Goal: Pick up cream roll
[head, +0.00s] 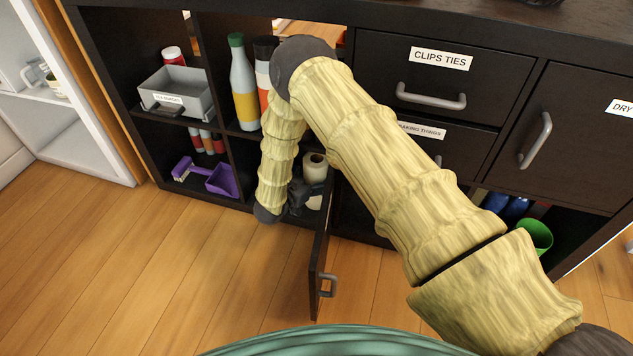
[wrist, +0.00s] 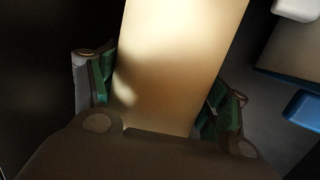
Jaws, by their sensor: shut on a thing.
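The cream roll (wrist: 185,45) fills the middle of the wrist view, with a bright patch of light on its side. My gripper (wrist: 163,88) is shut on it, a green-padded finger on each side. In the head view a cream roll (head: 314,166) stands inside the lower cubby, with my dark gripper (head: 304,192) against it. My arm hides part of the cubby, and the fingertips are hard to make out there.
An open dark door (head: 318,262) with a grey handle stands just right of my gripper. Left are a purple dustpan (head: 221,180), a grey bin (head: 178,92) and a bottle (head: 243,85). A blue-ended thing (wrist: 303,108) lies right in the wrist view. The floor in front is clear.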

